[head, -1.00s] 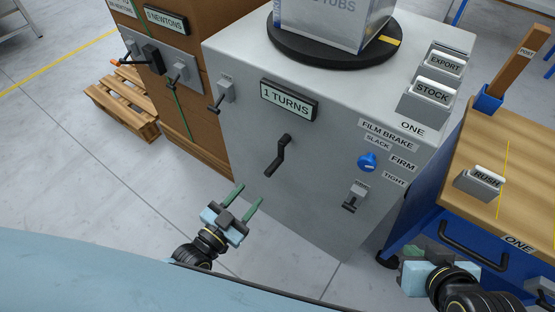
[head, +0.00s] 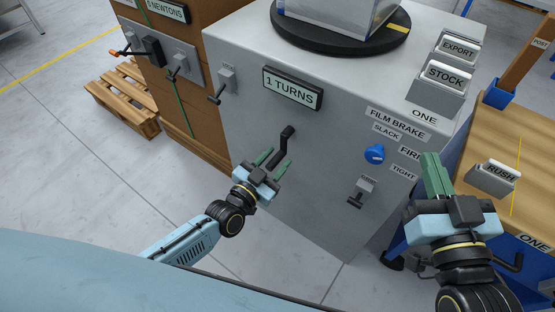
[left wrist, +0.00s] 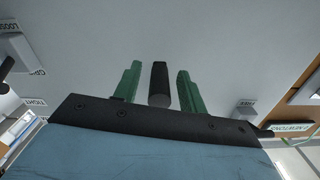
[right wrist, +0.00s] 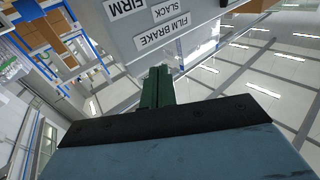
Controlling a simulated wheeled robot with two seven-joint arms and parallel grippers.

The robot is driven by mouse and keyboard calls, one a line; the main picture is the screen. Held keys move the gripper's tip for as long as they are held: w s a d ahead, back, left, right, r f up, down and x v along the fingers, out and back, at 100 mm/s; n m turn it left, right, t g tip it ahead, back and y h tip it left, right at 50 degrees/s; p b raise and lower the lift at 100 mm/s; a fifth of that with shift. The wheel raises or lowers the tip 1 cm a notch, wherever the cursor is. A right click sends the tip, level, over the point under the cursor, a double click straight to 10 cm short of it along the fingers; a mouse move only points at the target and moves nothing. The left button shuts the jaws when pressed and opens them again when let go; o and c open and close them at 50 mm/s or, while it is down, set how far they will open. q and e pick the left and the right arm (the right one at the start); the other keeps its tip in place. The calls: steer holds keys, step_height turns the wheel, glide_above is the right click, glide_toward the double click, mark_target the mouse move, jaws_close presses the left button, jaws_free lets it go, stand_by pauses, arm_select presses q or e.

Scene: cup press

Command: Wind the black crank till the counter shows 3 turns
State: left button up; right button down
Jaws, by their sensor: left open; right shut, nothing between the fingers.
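The black crank (head: 285,140) is on the front of the grey machine, below a counter (head: 292,88) that reads 1 TURNS. Its upper end shows in the head view; its lower end is hidden behind my left gripper (head: 271,160). My left gripper is open at the crank. In the left wrist view the crank's black handle (left wrist: 159,85) lies between the two green fingers (left wrist: 157,88), with a gap on each side. My right gripper (head: 431,172) is shut and empty, in front of the machine's right edge. Its closed fingers also show in the right wrist view (right wrist: 158,88).
A blue film brake knob (head: 374,153) and a small lever switch (head: 359,193) are right of the crank. Another lever (head: 221,88) is at upper left. A turntable (head: 340,42) with a box is on top. A wooden bench (head: 490,140) stands at right.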

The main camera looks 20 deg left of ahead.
arm_select(q)
steer(key=shift+w+d, duration=0.25)
steer(key=shift+w, duration=0.3)
arm_select(e)
steer(key=shift+s+a+r+t+y, duration=0.15)
steer(key=shift+r+t+y, duration=0.35)
steer(key=shift+r, duration=0.5)
arm_select(q)
jaws_close()
